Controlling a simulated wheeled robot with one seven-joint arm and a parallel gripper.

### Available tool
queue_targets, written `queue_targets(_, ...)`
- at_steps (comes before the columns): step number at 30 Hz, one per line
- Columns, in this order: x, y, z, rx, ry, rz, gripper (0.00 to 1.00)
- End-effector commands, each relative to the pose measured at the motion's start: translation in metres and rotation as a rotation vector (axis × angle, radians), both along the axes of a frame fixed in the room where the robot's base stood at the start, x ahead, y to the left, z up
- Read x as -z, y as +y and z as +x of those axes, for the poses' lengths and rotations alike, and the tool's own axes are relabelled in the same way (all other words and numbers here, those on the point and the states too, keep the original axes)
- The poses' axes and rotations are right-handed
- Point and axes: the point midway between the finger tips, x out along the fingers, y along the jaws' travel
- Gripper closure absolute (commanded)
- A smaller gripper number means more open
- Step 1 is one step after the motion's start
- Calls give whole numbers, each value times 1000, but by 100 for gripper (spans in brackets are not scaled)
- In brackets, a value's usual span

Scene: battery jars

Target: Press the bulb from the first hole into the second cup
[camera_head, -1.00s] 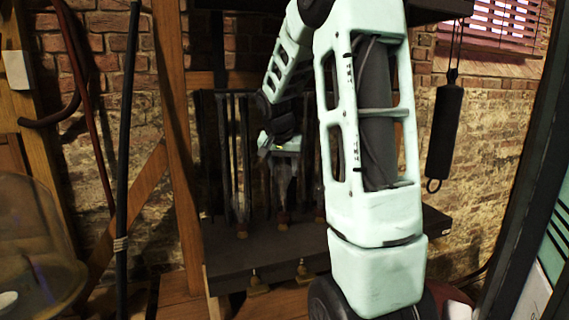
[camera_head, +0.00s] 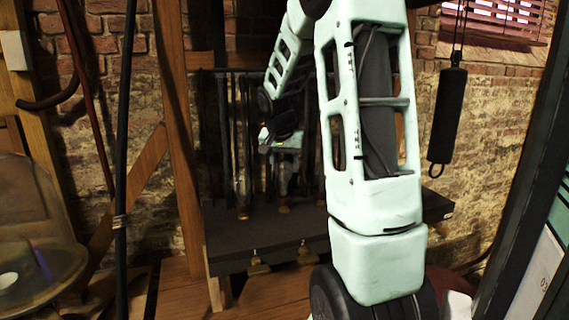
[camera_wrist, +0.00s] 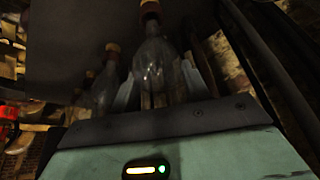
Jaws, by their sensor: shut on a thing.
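My gripper (camera_wrist: 158,88) is shut on a clear glass bulb (camera_wrist: 155,58), with one finger on each side of it. The bulb has an orange-brown end (camera_wrist: 150,8) pointing away from the palm. In the head view my gripper (camera_head: 284,150) is above a dark shelf (camera_head: 262,232), and the bulb (camera_head: 286,178) hangs below it. Small orange-brown pieces, perhaps cups or bulb ends, show at the shelf (camera_head: 243,212). I cannot tell which is the second cup, or whether the held bulb touches one. Other glass bulbs (camera_wrist: 104,82) show at left in the wrist view.
Thin dark upright rods (camera_head: 222,140) stand around the gripper. Brass knobs (camera_head: 258,264) hang below the shelf's front edge. A wooden post (camera_head: 178,140) stands left, a glass dome (camera_head: 38,225) at far left. A black cylinder (camera_head: 447,118) hangs at right.

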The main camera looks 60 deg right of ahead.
Motion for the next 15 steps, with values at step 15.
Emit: queue_targets(15,11,0,0,-1,0,0,81)
